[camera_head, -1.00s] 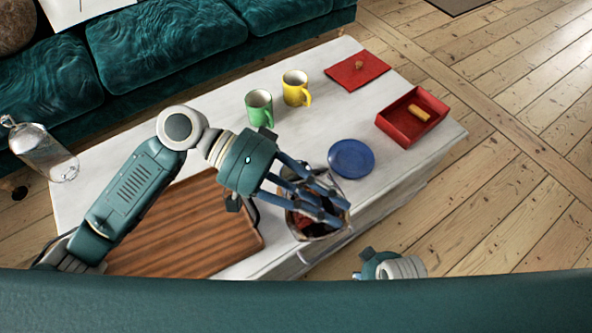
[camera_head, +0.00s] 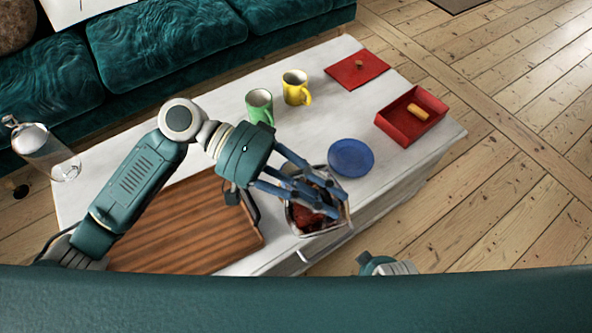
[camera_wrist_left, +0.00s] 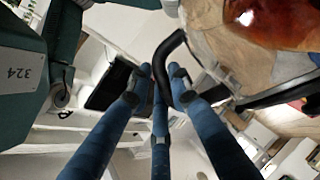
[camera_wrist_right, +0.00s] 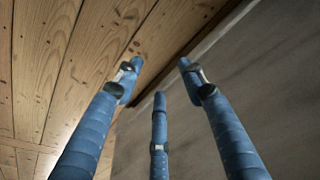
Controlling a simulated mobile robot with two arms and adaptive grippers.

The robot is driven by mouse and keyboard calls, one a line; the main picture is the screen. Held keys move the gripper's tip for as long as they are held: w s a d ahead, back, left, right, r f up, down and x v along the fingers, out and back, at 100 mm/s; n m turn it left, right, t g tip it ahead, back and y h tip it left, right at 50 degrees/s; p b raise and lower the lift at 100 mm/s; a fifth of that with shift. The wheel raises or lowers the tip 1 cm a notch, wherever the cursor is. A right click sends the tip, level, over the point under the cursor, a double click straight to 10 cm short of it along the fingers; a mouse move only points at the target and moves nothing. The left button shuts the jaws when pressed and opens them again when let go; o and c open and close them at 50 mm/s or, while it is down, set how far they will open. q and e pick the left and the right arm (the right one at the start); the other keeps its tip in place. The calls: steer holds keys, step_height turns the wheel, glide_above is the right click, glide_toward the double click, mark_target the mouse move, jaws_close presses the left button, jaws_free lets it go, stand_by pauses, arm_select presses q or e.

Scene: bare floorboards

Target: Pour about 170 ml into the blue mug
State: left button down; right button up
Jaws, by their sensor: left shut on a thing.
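My left gripper (camera_head: 318,196) is shut on the black handle (camera_wrist_left: 168,62) of a glass jug (camera_head: 338,222) holding red-brown liquid (camera_head: 308,216). The jug is tilted, above or at the table's front edge; its contact with the table cannot be told. The liquid (camera_wrist_left: 275,18) also shows in the left wrist view. I see no blue mug; the fingers and jug may hide it. A blue plate (camera_head: 351,158) lies just beyond the jug. My right gripper (camera_wrist_right: 158,80) is open and empty, its fingers spread in the right wrist view.
A green mug (camera_head: 259,106) and a yellow mug (camera_head: 295,88) stand at the back of the white table (camera_head: 215,112). A red mat (camera_head: 357,68) and red box (camera_head: 390,128) are at the right. A wooden tray (camera_head: 170,240) lies under my left arm. A teal sofa (camera_head: 170,45) stands behind.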

arm_select(q)
steer(key=shift+w+r, duration=0.1)
steer(key=shift+r, duration=0.1)
steer(key=shift+w+r, duration=0.15)
steer(key=shift+w, duration=0.05)
arm_select(e)
steer(key=shift+s+f, duration=0.1)
steer(key=shift+f, duration=0.3)
steer(key=shift+s+f, duration=0.1)
arm_select(q)
steer(key=shift+w+a+r, duration=0.1)
steer(key=shift+g+h, duration=0.3)
arm_select(e)
steer(key=shift+s+f, duration=0.1)
steer(key=shift+f, duration=0.1)
arm_select(q)
steer(key=shift+w+r, duration=0.1)
arm_select(e)
steer(key=shift+f, duration=0.1)
arm_select(q)
steer(key=shift+w+p, duration=0.1)
steer(key=shift+p, duration=0.2)
steer(key=shift+a+r, duration=0.1)
arm_select(e)
steer(key=shift+s+f, duration=0.25)
